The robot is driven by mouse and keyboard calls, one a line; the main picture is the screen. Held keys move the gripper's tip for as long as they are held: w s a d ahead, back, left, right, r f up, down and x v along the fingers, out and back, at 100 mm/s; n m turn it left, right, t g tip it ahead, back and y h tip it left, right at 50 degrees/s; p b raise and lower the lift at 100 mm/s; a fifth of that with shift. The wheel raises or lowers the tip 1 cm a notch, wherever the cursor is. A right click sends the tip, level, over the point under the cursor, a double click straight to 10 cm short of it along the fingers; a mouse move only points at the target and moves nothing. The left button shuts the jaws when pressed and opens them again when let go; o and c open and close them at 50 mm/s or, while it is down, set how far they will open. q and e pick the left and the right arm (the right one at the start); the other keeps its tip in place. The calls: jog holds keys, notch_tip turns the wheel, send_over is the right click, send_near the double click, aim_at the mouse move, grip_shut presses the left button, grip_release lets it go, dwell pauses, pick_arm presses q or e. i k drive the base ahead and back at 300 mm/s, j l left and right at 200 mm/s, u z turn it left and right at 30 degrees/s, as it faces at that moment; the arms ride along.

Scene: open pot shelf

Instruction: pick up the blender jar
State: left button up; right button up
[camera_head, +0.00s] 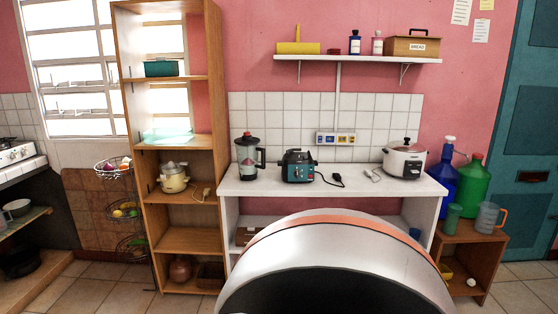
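The blender jar (248,161) stands upright on the white counter (330,190), near its left end. It has a dark lid, a clear body with red and green patches, and a dark handle on its right side. A teal and black appliance (298,167), which looks like a blender base, stands apart to its right with a black cord and plug. Neither of my grippers shows in the head view.
A white rice cooker (405,160) stands at the counter's right. A tall wooden shelf (189,240) rises close left of the jar. A wall shelf (357,59) hangs above. A large rounded white shape (335,240) covers the lower middle foreground.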

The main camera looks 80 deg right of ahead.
aim_at(246, 156)
jog(key=z, duration=2.35)
jog(key=i+l+u, duration=0.1)
jog(key=i, duration=0.8)
